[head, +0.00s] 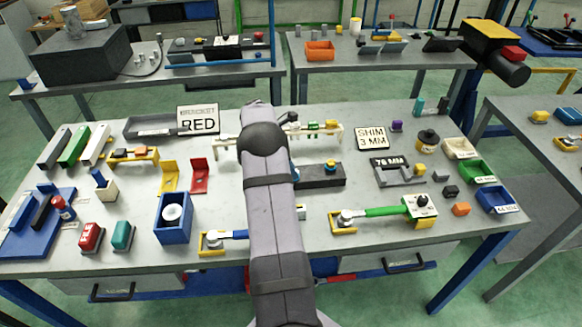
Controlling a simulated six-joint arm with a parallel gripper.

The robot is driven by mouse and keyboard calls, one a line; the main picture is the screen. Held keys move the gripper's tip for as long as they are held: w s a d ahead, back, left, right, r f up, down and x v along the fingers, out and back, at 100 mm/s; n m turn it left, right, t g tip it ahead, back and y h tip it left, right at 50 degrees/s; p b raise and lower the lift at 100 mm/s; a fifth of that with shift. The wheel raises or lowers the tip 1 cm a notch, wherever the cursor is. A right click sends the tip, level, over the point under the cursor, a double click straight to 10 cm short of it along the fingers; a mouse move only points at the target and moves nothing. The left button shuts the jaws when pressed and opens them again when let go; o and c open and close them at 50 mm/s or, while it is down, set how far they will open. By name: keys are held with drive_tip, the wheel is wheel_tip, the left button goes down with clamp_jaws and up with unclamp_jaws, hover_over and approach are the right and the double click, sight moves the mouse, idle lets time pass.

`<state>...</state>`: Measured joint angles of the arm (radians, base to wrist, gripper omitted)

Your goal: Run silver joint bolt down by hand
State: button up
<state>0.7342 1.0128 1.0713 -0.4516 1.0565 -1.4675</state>
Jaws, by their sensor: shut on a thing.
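My arm reaches up the middle of the head view over the workbench (360,240), and its links hide the bench beneath. My gripper is not visible; it seems to be hidden behind the arm. I cannot make out a silver joint bolt. A cream rack (325,132) with small coloured pieces stands behind, partly covered by the arm.
A blue box (172,235) stands left. Coloured bins (478,172) line the right edge. A "RED" sign (198,121) stands at the back.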

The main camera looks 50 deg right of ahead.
drive_tip(key=m, duration=0.2)
drive_tip(key=m+g+y, duration=0.1)
drive_tip(key=shift+w+d+r+m+p, duration=0.15)
drive_tip(key=shift+w+d+m+p, duration=0.05)
drive_tip(key=shift+w+m+p, duration=0.1)
drive_tip(key=shift+d+r+m, duration=0.1)
drive_tip(key=shift+r+m, duration=0.05)
drive_tip(key=shift+m, duration=0.25)
drive_tip(key=o, duration=1.1)
drive_tip(key=shift+c, duration=0.2)
drive_tip(key=shift+s, duration=0.1)
drive_tip(key=b+v, duration=0.1)
drive_tip(key=v, duration=0.4)
drive_tip(key=shift+r, duration=0.15)
drive_tip(key=shift+p+v, duration=0.4)
drive_tip(key=shift+v, duration=0.65)
